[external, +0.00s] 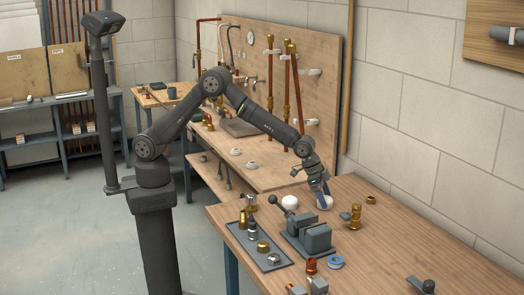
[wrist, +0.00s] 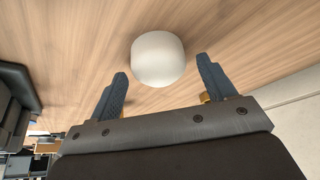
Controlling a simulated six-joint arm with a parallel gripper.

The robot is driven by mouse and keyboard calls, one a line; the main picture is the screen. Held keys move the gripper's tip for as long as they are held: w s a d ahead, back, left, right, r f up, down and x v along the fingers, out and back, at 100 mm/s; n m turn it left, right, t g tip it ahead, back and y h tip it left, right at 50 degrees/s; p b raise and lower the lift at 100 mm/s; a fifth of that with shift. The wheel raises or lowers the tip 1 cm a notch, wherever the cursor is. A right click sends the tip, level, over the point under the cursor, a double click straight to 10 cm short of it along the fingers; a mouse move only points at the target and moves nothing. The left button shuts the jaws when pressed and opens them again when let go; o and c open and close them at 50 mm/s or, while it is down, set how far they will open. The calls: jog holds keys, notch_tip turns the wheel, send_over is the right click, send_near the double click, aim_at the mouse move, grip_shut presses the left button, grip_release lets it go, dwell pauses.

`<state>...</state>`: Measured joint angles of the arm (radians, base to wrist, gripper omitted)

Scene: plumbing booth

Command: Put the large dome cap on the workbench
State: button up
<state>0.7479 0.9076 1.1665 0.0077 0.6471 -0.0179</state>
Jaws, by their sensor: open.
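A white dome cap (external: 325,203) rests on the wooden workbench (external: 400,225), just below my gripper (external: 319,190). The wrist view shows a smooth white dome (wrist: 158,58) on the wood, in the gap between the fingertips of my gripper (wrist: 162,66). The fingers are spread and open, one on each side of it, with a gap showing on both sides. A second white rounded piece (external: 290,203) stands to its left, near the grey vise. I cannot tell from the pictures which white piece is larger.
A grey vise (external: 308,238) stands close in front. A dark tray (external: 262,247) with brass and metal fittings lies to its left. A brass fitting (external: 355,215) and a blue tape roll (external: 336,262) are nearby. The bench's right part is mostly clear.

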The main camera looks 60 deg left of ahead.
jog(key=v, duration=1.1)
jog(key=x, duration=1.2)
jog(key=shift+f, duration=0.3)
jog(key=shift+r, duration=1.6)
